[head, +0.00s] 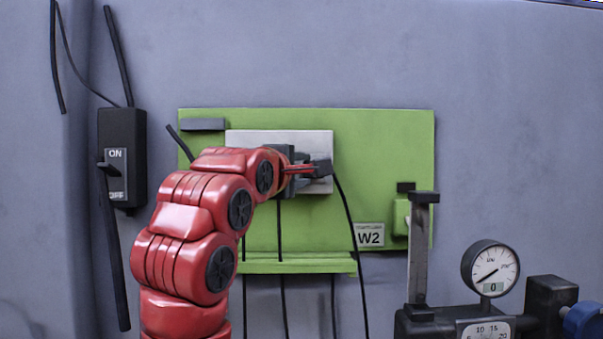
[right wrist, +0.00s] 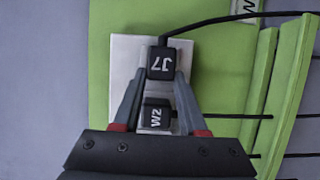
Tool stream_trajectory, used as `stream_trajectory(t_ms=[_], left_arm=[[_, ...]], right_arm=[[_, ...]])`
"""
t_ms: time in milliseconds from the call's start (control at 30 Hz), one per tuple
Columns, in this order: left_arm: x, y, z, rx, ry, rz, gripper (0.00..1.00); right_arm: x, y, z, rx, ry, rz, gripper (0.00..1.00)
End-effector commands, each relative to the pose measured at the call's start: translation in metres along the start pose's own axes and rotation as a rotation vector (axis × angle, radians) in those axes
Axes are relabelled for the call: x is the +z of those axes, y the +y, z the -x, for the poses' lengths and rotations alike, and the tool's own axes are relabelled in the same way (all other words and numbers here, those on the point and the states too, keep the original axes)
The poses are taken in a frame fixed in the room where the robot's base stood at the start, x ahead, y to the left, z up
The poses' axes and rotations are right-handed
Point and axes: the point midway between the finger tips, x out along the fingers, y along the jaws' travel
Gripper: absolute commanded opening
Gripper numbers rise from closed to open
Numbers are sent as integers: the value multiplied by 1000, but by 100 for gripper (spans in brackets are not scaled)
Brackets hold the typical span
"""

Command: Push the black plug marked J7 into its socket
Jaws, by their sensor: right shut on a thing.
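The black plug marked J7 (right wrist: 160,63) is between the fingertips of my right gripper (right wrist: 161,80), which is shut on it. In the head view the plug (head: 322,167) is at the right end of my right gripper (head: 305,169), in front of the right edge of a pale plate (head: 245,138). A black cable runs down from it. A second black plug, marked W2 (right wrist: 157,115), shows between the fingers, nearer the palm, in the right wrist view. J7's socket is hidden; I cannot tell whether the plug touches the plate. My left gripper is out of view.
The plate is on a green board (head: 390,150) with a lower ledge (head: 300,263) and hanging cables. A W2 label (head: 370,236) is at its lower right. A black switch box (head: 122,155) is at left; a gauge (head: 490,268) and lever (head: 420,250) are at right.

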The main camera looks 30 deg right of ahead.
Motion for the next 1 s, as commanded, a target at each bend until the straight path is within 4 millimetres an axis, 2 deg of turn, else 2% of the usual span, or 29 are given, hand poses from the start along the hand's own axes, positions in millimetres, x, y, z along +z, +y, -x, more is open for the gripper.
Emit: stream_trajectory(t_ms=[733,767,933,1000], left_arm=[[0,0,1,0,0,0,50],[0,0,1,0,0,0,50],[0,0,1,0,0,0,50],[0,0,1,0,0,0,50]], right_arm=[[-3,1,-8,1,-1,-1,0],[-3,1,-8,1,0,-1,47],[-3,1,-8,1,0,0,77],[-3,1,-8,1,0,0,77]])
